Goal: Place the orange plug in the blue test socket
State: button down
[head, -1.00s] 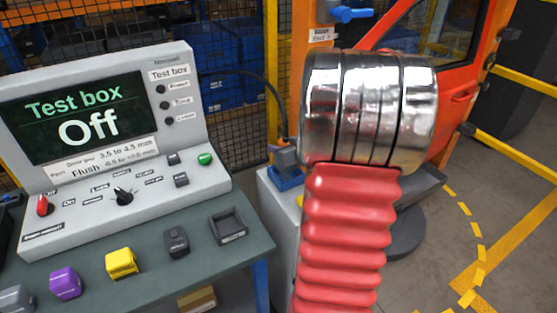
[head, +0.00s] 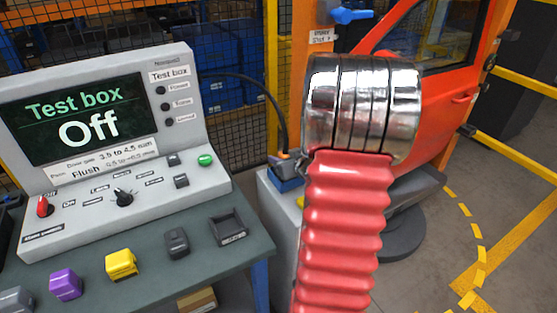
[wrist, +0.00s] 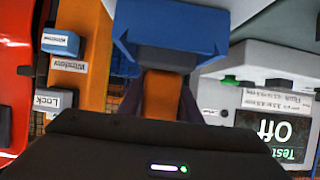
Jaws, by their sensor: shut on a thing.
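The orange plug (wrist: 163,98) is between the dark fingers of my gripper (wrist: 160,84) in the wrist view, and the gripper is shut on it. The blue test socket (wrist: 172,28) is straight ahead of the fingers. A dark part lies between the orange and the blue, so I cannot tell how far the plug is in the socket. In the head view the blue socket (head: 288,184) sits on a pale pedestal, left of my red and silver arm. My arm hides most of my gripper there.
The test box (head: 100,130) reads "Off" on a bench at left. A yellow block (head: 121,263), a purple block (head: 66,284) and an empty black tray (head: 228,228) lie before it. A black cable (head: 262,84) arcs towards the socket. The red door (head: 450,90) is at right.

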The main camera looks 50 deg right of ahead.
jog(key=c, duration=1.3)
grip_release()
jog(key=shift+f, duration=0.1)
jog(key=shift+s+a+r, duration=0.1)
jog(key=shift+s+r, duration=0.3)
jog(key=shift+s, duration=0.05)
jog(key=v, duration=1.1)
